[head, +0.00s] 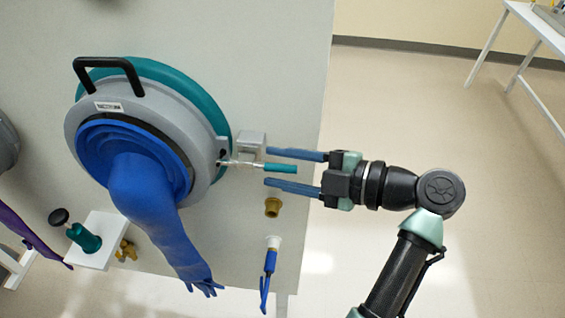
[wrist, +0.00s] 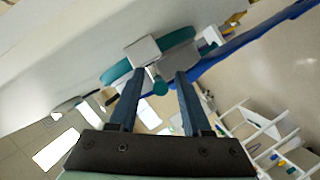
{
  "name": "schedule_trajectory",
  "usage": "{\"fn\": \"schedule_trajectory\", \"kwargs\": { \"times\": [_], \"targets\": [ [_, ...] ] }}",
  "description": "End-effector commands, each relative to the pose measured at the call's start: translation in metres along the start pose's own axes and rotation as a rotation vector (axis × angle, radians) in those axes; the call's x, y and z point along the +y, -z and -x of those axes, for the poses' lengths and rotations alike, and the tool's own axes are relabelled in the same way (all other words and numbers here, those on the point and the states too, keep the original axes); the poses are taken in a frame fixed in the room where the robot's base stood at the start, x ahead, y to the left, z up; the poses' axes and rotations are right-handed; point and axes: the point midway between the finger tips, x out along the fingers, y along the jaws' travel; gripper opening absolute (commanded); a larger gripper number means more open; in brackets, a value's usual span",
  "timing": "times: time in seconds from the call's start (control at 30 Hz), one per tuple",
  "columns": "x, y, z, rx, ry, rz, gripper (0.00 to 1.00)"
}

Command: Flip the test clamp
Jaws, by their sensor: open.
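The test clamp has a teal handle (head: 281,169) on a thin metal arm (head: 240,164), beside a grey block (head: 251,141) at the right of the round port. The handle points right, away from the port. My gripper (head: 267,167) is open, with one blue finger on each side of the handle. In the wrist view the handle's round teal end (wrist: 160,88) shows between the fingers of my gripper (wrist: 160,74). A gap shows on both sides of it. The clamp's arm is mostly hidden there.
The grey port ring (head: 205,100) has a black handle (head: 110,66) and a blue glove (head: 150,205) hanging from it. A brass fitting (head: 272,207) and a white-and-blue valve (head: 271,258) sit below the clamp. Open floor (head: 440,110) lies to the right.

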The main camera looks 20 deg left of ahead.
Motion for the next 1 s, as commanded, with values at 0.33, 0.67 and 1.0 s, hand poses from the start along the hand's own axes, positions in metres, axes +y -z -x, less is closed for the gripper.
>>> {"fn": "schedule_trajectory", "kwargs": {
  "times": [0.33,0.67,1.0],
  "targets": [
    [0.0,-0.0001,0.0005,0.0,0.0,-0.001,0.0],
    [-0.0001,-0.0001,0.0006,0.0,0.0,-0.001,0.0],
    [-0.0001,-0.0001,0.0007,0.0,0.0,-0.001,0.0]
  ]
}}
